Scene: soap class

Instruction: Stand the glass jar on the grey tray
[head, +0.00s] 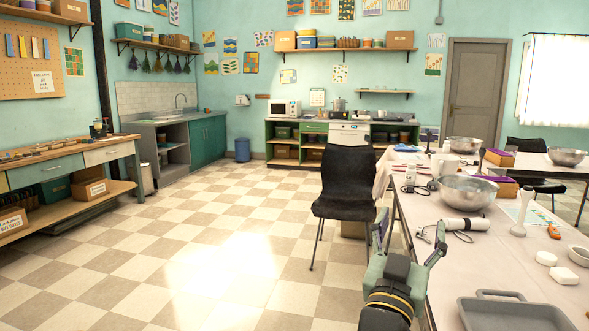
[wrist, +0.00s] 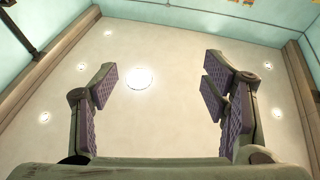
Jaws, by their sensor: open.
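The grey tray (head: 515,316) lies at the near end of the long table, at the bottom right of the head view and cut off by its edge. It has a raised rim and a handle, and the part in view is bare. My gripper (head: 409,226) is open and empty, pointing up beside the table's left edge, left of the tray. In the wrist view my gripper (wrist: 160,80) shows its two fingers wide apart, with only ceiling and lights behind them.
The checkered floor is clear on the left.

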